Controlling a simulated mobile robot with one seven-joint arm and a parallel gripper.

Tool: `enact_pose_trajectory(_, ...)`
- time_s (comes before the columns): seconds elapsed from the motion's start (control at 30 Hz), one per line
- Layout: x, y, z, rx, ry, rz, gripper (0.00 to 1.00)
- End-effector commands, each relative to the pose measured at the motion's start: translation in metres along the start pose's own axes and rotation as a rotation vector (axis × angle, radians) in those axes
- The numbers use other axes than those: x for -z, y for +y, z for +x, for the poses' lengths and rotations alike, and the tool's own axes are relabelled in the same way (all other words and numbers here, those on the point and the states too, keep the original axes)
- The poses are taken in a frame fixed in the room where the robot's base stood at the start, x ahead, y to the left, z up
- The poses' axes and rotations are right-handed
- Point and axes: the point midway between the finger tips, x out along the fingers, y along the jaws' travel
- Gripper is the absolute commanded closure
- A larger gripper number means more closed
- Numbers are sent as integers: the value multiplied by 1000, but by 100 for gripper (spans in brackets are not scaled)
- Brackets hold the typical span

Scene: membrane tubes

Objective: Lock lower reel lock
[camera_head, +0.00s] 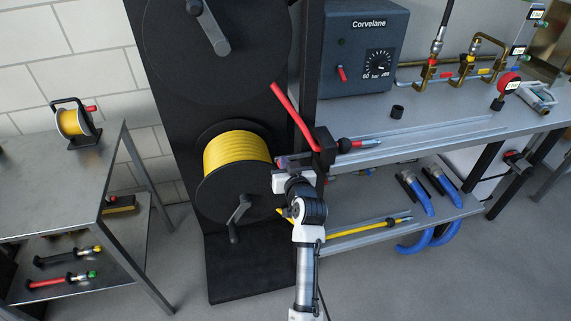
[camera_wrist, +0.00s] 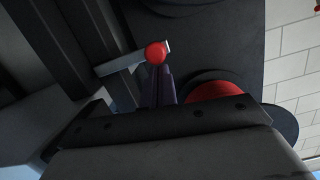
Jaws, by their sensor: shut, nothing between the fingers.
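The lower reel (camera_head: 237,160), wound with yellow hose between black flanges, sits on the black stand. A red ball knob (camera_wrist: 156,52) on a light metal lever shows in the wrist view beside dark posts. I take it for the reel lock; in the head view it cannot be made out behind my arm. My gripper (camera_head: 282,163) is at the right edge of the lower reel. Its dark fingers (camera_wrist: 158,84) are together and empty, with their tips right by the knob. I cannot tell whether they touch it.
The upper black reel (camera_head: 215,40) with its crank is above. A red hose (camera_head: 290,112) slants down to a black guide block (camera_head: 324,148) close to my gripper. The lower reel's crank (camera_head: 238,214) sticks out below left. A grey bench (camera_head: 450,135) stands to the right.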

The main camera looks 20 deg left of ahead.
Motion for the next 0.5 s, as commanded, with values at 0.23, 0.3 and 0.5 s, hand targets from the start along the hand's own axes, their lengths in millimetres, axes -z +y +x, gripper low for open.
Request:
enact_pose_trajectory(0.23, -4, -1, 1, -7, 0, -36, 100)
enact_pose_trajectory(0.3, -6, -1, 1, -9, 0, -49, 100)
enact_pose_trajectory(0.5, -15, -2, 3, -22, 0, -124, 100)
